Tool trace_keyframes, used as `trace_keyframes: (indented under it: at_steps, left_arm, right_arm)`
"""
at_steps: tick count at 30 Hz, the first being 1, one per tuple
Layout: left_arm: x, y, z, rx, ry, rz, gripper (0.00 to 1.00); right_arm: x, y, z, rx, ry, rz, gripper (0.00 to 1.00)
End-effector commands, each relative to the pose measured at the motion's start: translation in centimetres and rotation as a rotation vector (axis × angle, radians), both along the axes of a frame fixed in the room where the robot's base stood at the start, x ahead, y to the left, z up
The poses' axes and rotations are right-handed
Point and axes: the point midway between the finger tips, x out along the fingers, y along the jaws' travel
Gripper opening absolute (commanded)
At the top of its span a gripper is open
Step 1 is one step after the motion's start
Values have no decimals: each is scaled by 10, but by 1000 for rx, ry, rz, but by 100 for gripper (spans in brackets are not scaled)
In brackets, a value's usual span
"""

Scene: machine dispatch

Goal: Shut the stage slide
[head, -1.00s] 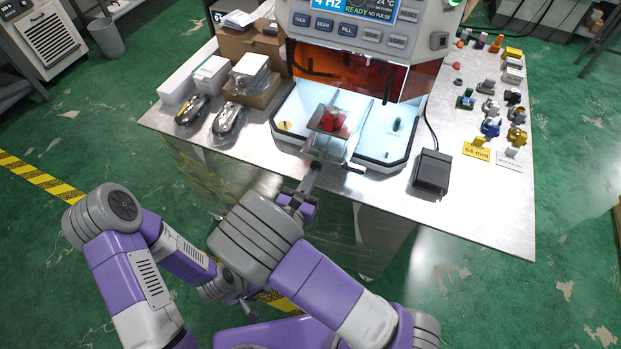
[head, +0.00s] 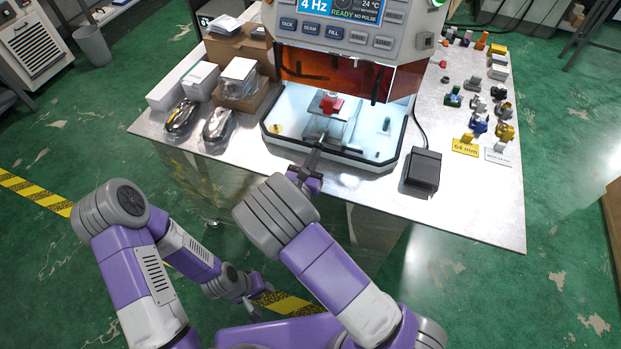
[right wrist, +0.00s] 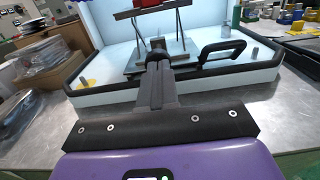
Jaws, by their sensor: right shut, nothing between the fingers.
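The stage slide (head: 318,128) is a low plate in the white, lit chamber of the machine. It carries a raised metal platform (head: 318,105) with a red part (head: 332,104) on top. In the right wrist view the red part (right wrist: 150,3) is cut off by the top edge. A black bar handle (right wrist: 222,52) is at the slide's front right. My right gripper (head: 315,152) is shut and empty. Its fingertips (right wrist: 158,55) reach over the chamber's front rim to the slide's front edge; contact is hard to tell. My left gripper (head: 256,298) hangs low, away from the bench; its jaws are too small to judge.
The chamber's black front rim (head: 345,155) lies under my right gripper. A black pedal box (head: 423,170) stands to its right. Boxes (head: 240,75) and wrapped parts (head: 218,122) are at left. Several small fittings (head: 480,124) stand at right. An orange shield (head: 335,72) hangs above.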

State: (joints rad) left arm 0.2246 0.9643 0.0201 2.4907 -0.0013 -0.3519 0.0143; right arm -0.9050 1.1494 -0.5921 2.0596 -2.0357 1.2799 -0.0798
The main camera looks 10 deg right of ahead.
Motion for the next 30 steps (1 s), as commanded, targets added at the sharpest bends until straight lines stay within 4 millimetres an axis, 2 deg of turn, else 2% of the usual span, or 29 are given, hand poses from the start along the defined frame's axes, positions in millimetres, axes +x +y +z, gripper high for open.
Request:
trace_keyframes:
  at_steps: [1,6,12,18,30]
  left_arm:
    - [0,0,1,0,0,0,38]
    - [0,0,0,0,0,0,38]
    - [0,0,0,0,0,1,38]
    - [0,0,0,0,0,0,38]
    - [0,0,0,0,0,0,38]
  right_arm:
    - [11,-7,0,0,-2,-3,0]
    - [40,-22,0,0,-1,-1,0]
    - [62,-36,0,0,-1,-1,0]
    - [72,-41,0,0,-1,0,0]
    - [74,-43,3,-3,-7,-1,0]
